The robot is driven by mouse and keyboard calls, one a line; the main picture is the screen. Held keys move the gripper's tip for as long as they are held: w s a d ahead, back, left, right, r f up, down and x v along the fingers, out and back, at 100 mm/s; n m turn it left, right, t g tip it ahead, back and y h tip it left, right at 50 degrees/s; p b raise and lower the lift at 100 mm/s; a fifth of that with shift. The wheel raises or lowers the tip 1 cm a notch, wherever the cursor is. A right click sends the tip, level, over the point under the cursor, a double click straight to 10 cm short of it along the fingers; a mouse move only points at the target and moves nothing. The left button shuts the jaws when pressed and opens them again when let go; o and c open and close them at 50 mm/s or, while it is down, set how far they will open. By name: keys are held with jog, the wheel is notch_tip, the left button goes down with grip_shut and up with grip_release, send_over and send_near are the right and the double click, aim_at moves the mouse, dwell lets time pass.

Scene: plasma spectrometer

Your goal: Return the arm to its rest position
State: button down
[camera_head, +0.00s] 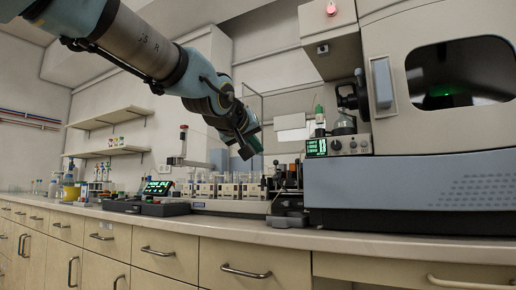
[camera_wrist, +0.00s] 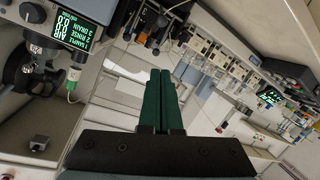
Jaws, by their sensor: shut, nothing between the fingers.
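My arm (camera_head: 150,45) reaches in from the upper left in the head view and slants down to the right, above the bench. My gripper (camera_head: 246,152) hangs in the air over the back of the bench, near the row of sample racks. In the wrist view its two dark green fingers (camera_wrist: 162,75) are side by side and shut, with nothing held. The wrist view is strongly tilted.
The large grey spectrometer (camera_head: 420,190) stands to the right, with a small green display (camera_head: 316,147). Racks of vials (camera_head: 230,190) and a black keypad unit (camera_head: 150,207) sit on the bench (camera_head: 130,213). Bottles (camera_head: 70,190) stand at left under wall shelves (camera_head: 110,152).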

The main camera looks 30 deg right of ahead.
dwell(0.4)
jog(key=w+a+f+n+g+y, duration=0.1)
jog(key=w+a+f+y, duration=0.25)
jog(key=a+f, duration=0.5)
jog(key=w+a+f+n+y, duration=0.15)
jog(key=w+a+f, duration=0.35)
jog(key=f, duration=0.6)
jog(key=w+a+f+g+y, duration=0.15)
jog(key=a+f+y, duration=0.25)
jog(key=a+f, duration=0.5)
jog(key=s+a+f+n+g+y, duration=0.1)
jog(key=s+a+f+g+y, duration=0.15)
jog(key=s+a+f, duration=0.5)
jog(key=s+a+f+n+g+y, duration=0.1)
jog(key=s+a+f+g, duration=0.3)
jog(key=a+f, duration=0.7)
notch_tip(320, 180, up, 32)
jog(key=t+p, duration=0.1)
jog(key=p, duration=3.1)
jog(key=shift+s+f, duration=0.15)
jog(key=shift+f, duration=0.05)
jog(key=shift+h, duration=0.25)
jog(key=c, duration=1.6)
grip_release()
